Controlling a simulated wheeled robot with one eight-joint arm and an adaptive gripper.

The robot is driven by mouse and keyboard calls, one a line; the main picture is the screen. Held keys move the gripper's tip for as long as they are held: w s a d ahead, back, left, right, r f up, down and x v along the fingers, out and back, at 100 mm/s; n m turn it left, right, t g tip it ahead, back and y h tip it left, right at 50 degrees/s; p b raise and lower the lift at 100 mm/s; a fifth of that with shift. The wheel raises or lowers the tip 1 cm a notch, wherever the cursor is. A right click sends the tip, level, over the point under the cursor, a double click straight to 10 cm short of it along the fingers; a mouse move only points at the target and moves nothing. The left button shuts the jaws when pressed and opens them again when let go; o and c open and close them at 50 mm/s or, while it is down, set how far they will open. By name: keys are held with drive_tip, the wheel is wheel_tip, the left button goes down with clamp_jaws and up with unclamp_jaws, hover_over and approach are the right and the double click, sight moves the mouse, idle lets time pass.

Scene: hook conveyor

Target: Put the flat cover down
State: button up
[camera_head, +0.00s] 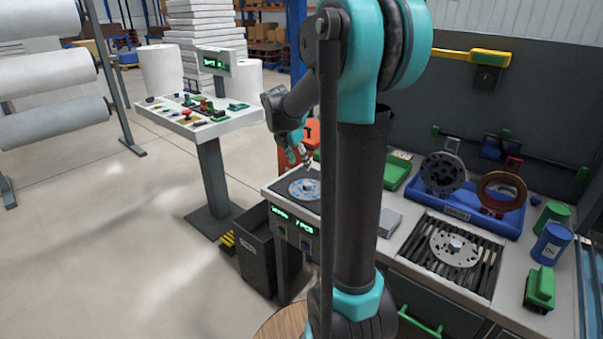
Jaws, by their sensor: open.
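A flat round metallic disc, which looks like the flat cover (300,187), lies on the dark top of a small station with green displays (293,220), left of my arm's column. My gripper (304,158) is just above and beside the disc, open with nothing visible between its fingers. The gripper is small here, and I cannot tell whether a fingertip touches the disc. Another round metal part with a raised hub (455,248) lies on a black slatted grate (482,284) on the right bench.
A blue tray (462,214) holds an upright grey disc (443,173) and a reddish-brown ring (501,192). A green can (550,215), blue can (551,243) and green block (540,288) stand at the right. A control console (205,125) stands left; the floor there is open.

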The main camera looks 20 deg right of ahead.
drive_tip(key=s+a+f+m+y, duration=0.1)
drive_tip(key=s+f+m, duration=0.3)
drive_tip(key=s+m, duration=0.4)
drive_tip(key=s+a+f+m+t+y, duration=0.1)
drive_tip(key=s+a+f+m, duration=0.2)
drive_tip(key=s+m, duration=0.5)
drive_tip(key=s+a+f+m+y, duration=0.1)
drive_tip(key=s+a+f+m, duration=0.1)
drive_tip(key=s+f+m, duration=0.4)
drive_tip(key=s+m, duration=0.2)
drive_tip(key=s, duration=0.2)
drive_tip(key=shift+s+m+t+y, duration=0.25)
drive_tip(key=shift+m+t+y, duration=0.05)
drive_tip(key=shift+t, duration=0.1)
